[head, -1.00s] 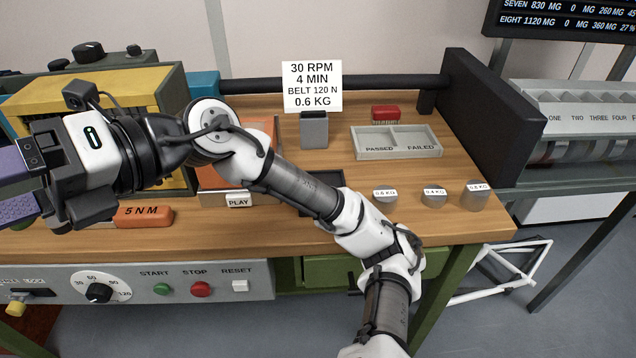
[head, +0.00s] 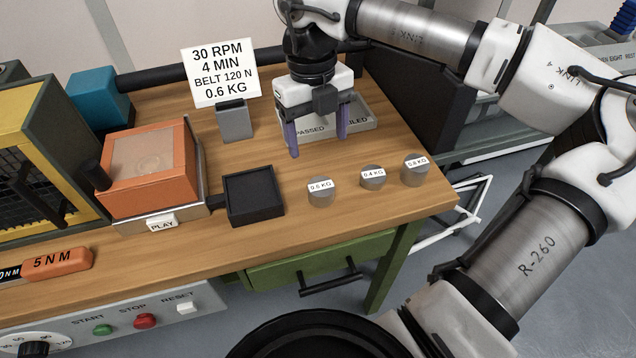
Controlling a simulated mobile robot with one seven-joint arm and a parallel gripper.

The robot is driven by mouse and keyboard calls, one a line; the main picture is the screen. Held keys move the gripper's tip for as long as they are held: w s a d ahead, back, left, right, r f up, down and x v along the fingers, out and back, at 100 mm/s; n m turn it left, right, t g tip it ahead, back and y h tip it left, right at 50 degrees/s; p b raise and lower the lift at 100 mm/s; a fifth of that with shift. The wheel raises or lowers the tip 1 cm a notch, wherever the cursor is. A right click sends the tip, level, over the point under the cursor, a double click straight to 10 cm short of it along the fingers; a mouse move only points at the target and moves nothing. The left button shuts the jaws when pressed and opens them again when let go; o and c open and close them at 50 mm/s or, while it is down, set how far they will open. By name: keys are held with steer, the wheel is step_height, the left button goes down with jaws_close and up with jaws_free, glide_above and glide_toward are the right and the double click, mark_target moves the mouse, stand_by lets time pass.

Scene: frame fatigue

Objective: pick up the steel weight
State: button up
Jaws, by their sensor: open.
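Three short steel weights stand in a row at the right front of the wooden bench. The left weight (head: 320,193) has a label that seems to read 0.6 KG. The middle weight (head: 373,180) reads 0.4 KG, and the right, taller weight (head: 415,174) seems to read 0.8 KG. My gripper (head: 318,141) points down, open and empty, with its purple fingers apart. In the picture it is above and behind the left weight, touching none of them. Its exact height over the bench is hard to tell.
A passed/failed tray (head: 366,108) lies behind my gripper, partly hidden by it. A black square tray (head: 254,194) is left of the weights. A sign on a grey stand (head: 234,122) is at the back. An orange box (head: 150,175) stands left. Bare wood surrounds the weights.

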glide_above(321, 186)
steer(key=w, duration=0.1)
steer(key=f, duration=0.6)
steer(key=shift+a+f+p, duration=0.2)
steer(key=shift+f+p, duration=0.05)
steer(key=shift+p, duration=0.15)
steer(key=shift+s+d+f+p, duration=0.15)
steer(key=shift+f+p, duration=0.15)
steer(key=shift+f, duration=0.6)
steer(key=shift+s+f+p, duration=0.2)
steer(key=shift+f+p, duration=0.1)
steer(key=shift+f, duration=0.55)
steer(key=shift+s+d+f+p, duration=0.15)
steer(key=shift+f+p, duration=0.15)
steer(key=shift+f, duration=0.6)
steer(key=shift+a, duration=0.1)
steer(key=c, duration=1.5)
steer(key=shift+r, duration=0.1)
